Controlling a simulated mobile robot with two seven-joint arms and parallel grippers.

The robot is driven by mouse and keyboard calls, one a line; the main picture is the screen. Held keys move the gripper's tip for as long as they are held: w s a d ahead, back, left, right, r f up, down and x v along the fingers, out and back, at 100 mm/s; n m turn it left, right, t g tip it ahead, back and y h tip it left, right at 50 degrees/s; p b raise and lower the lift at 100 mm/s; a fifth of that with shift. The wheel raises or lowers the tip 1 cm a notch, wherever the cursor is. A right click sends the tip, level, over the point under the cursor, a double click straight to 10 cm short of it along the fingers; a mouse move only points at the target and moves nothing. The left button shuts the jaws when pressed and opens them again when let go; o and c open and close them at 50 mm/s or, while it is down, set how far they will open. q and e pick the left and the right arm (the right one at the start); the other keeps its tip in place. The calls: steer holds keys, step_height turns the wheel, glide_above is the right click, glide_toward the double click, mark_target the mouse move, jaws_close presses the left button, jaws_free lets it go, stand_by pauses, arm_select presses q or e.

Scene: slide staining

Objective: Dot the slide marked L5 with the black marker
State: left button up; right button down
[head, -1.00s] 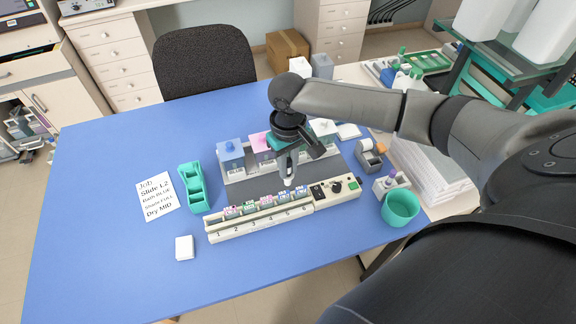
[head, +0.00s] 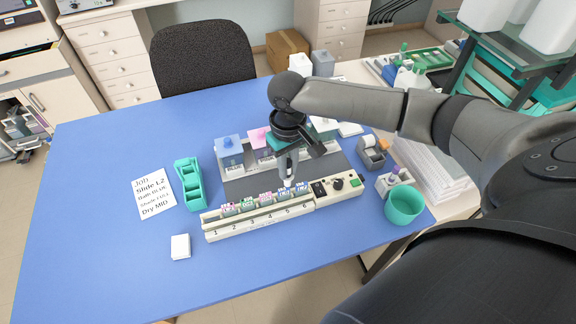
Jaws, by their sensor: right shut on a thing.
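My right gripper (head: 289,163) points down over the back edge of the slide rack, shut on a slim, pale-ended thing, seemingly the marker (head: 288,182). Its lower end is at the upper edge of the slides near the rack's right part; whether it touches one cannot be told. The long cream rack (head: 250,224) has slots numbered 1 to 6 and holds several upright slides with pink, green and blue labels. A blue-labelled slide (head: 302,187) stands rightmost, near number 6; its lettering is too small to read surely. My left gripper is not in view.
Staining jars with blue (head: 229,142) and pink lids stand behind the rack on a grey mat. A marker stand (head: 391,187) and teal cup (head: 404,205) are right.

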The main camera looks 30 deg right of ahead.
mark_target(288, 161)
steer(key=shift+f, duration=0.35)
stand_by(0.4)
steer(key=shift+p, duration=0.55)
stand_by(4.3)
step_height(288, 161, up, 2)
steer(key=p, duration=0.3)
steer(key=shift+r, duration=0.15)
step_height(288, 161, up, 2)
steer(key=shift+p, duration=1.05)
steer(key=shift+r, duration=0.85)
steer(key=shift+b, duration=0.3)
